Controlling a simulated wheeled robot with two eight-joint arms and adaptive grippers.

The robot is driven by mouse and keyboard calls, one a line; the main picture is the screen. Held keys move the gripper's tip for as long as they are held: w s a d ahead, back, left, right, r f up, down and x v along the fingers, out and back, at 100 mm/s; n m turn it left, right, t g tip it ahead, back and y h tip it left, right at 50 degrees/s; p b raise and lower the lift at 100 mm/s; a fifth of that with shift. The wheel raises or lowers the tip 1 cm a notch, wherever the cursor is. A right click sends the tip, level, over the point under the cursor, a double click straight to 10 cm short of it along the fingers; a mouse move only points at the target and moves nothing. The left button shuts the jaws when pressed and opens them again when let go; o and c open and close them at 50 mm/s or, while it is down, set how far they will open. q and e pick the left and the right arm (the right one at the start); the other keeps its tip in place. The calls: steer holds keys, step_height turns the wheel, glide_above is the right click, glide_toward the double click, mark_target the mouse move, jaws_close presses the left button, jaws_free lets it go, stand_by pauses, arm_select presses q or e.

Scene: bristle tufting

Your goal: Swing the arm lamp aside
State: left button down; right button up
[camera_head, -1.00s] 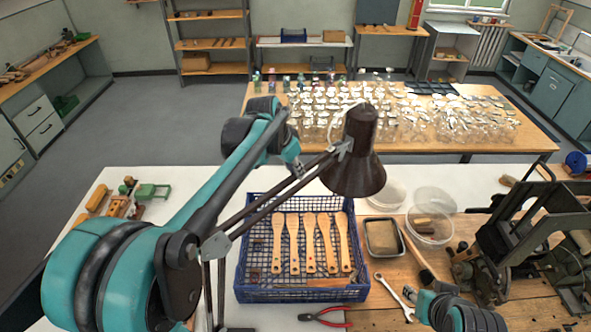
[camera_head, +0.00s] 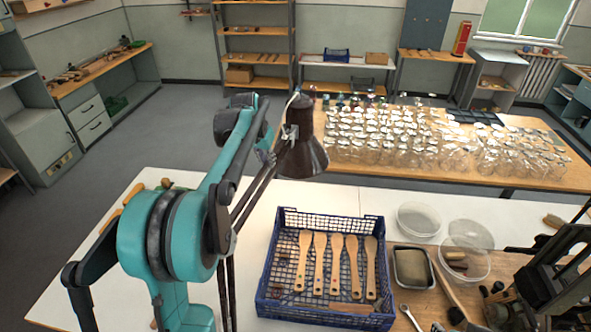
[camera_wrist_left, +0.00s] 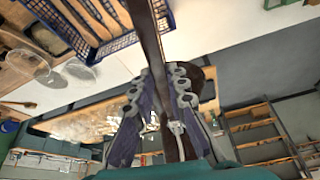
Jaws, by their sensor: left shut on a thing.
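The dark brown arm lamp has its bell-shaped shade (camera_head: 303,152) at the back left of the blue crate, over the white table top. Its thin double arm (camera_head: 252,196) slopes down to the left, beside my teal left arm. In the left wrist view the two fingers of my left gripper (camera_wrist_left: 163,84) are closed around the lamp's brown bar (camera_wrist_left: 150,38). The shade shows partly behind the fingers. In the head view the fingertips are hard to make out by the lamp head. My right gripper is not in view.
The blue mesh crate (camera_head: 275,262) holds several wooden spatulas. A metal tin (camera_head: 413,268), clear round tubs (camera_head: 418,219) and a dark machine (camera_head: 555,280) stand to its right. Many glasses (camera_head: 400,140) fill the table behind. The white top left of the crate is mostly clear.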

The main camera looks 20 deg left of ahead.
arm_select(q)
steer(key=s+a+n+y, duration=0.1)
steer(key=s+a+n, duration=0.1)
steer(key=a, duration=0.9)
steer(key=shift+s+a+n, duration=0.4)
steer(key=shift+n, duration=0.3)
steer(key=c, duration=1.5)
jaws_free()
steer(key=shift+r, duration=0.1)
steer(key=v, duration=1.2)
steer(key=shift+w+d, duration=0.2)
